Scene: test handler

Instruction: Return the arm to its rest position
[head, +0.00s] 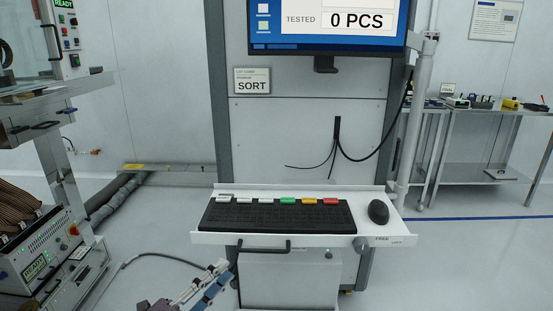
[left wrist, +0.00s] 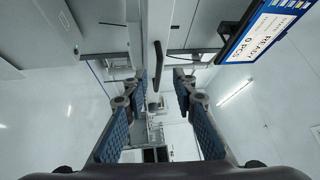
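My left gripper (head: 222,272) shows at the bottom of the head view, left of centre, in front of and below the keyboard tray (head: 225,238). In the left wrist view my left gripper (left wrist: 161,77) has its two blue-padded fingers apart with nothing between them. It is open and touches nothing that I can see. Most of my left arm is below the head view's edge. My right gripper is in neither view.
The tray holds a black keyboard (head: 275,215) and a mouse (head: 378,212). Above it hangs a monitor (head: 330,48) reading "0 PCS". A machine rack (head: 50,130) stands at left and a metal table (head: 480,120) at right. Open floor (head: 480,260) lies at lower right.

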